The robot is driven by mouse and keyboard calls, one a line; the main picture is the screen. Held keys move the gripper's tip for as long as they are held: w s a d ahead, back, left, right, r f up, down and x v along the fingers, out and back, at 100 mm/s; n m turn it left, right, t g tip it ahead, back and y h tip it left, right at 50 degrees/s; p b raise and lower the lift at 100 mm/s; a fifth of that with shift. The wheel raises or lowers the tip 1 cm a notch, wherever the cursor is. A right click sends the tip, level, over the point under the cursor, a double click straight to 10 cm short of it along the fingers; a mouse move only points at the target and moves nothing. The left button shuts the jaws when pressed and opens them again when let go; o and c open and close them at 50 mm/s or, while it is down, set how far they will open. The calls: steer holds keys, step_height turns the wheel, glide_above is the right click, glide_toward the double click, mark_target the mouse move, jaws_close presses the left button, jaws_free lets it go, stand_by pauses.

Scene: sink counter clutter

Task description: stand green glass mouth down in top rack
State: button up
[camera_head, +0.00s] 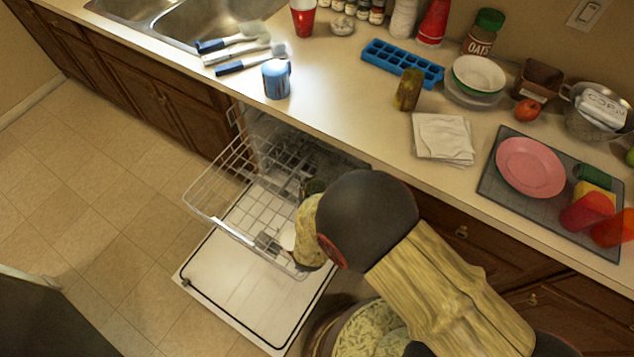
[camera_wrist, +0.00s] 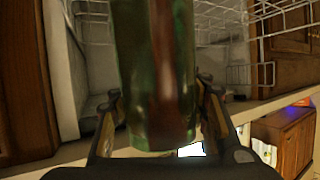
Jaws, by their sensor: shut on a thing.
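The green glass (camera_wrist: 155,75) fills the middle of the wrist view, between the two fingers of my gripper (camera_wrist: 158,125). My gripper is shut on it. In the head view only a small dark green part of the glass (camera_head: 314,187) shows beside my arm, above the rack. My arm hides the rest and my fingertips. The top rack (camera_head: 235,185) is a white wire rack, pulled out of the open dishwasher. Its wires also show behind the glass in the wrist view (camera_wrist: 225,18). I cannot tell whether the glass touches the rack.
The dishwasher door (camera_head: 245,300) lies open below the rack. The counter above holds a blue ice tray (camera_head: 402,63), a brownish-green glass (camera_head: 408,89), napkins (camera_head: 442,137), a blue mug (camera_head: 276,79) and a grey mat (camera_head: 508,195) with a pink plate (camera_head: 530,167). The rack's left part looks empty.

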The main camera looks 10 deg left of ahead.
steer(key=shift+f+b, duration=3.15)
steer(key=shift+f, duration=0.85)
steer(key=shift+f+b, duration=0.35)
steer(key=shift+f, duration=0.1)
steer(key=o, duration=1.6)
steer(key=shift+s, duration=0.1)
steer(key=a+v, duration=0.1)
steer(key=v, duration=1)
steer(key=shift+s+d+r, duration=0.15)
steer(key=shift+s+d, duration=0.25)
steer(key=shift+d, duration=0.1)
